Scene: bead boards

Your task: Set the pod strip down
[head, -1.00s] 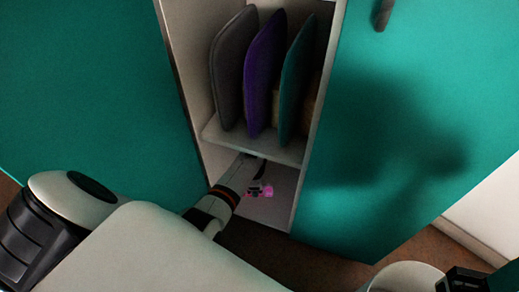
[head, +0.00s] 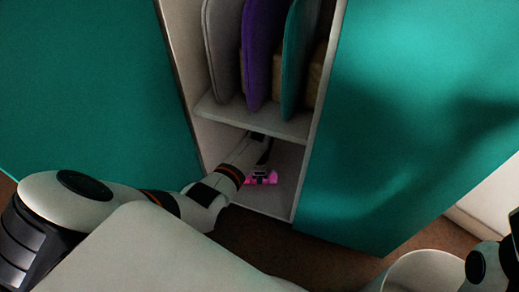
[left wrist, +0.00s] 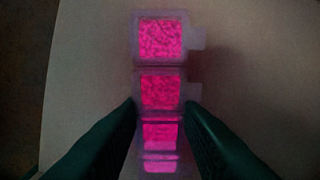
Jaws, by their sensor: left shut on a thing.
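The pod strip (left wrist: 160,92) is a row of several clear square pods filled with bright pink beads. In the left wrist view it runs up the middle, with tabs on its right side. My left gripper (left wrist: 163,112) is shut on it, one dark finger on each side. In the head view the pink strip (head: 262,178) shows at my left gripper (head: 259,177), low in the cabinet's bottom compartment (head: 271,203). Whether the strip touches the compartment floor I cannot tell. My right gripper is not clearly in view.
A shelf (head: 254,119) above the gripper holds upright grey (head: 221,50), purple (head: 262,55) and teal (head: 297,60) boards. Teal doors stand at the left (head: 85,90) and right (head: 425,110). The compartment floor around the strip looks clear.

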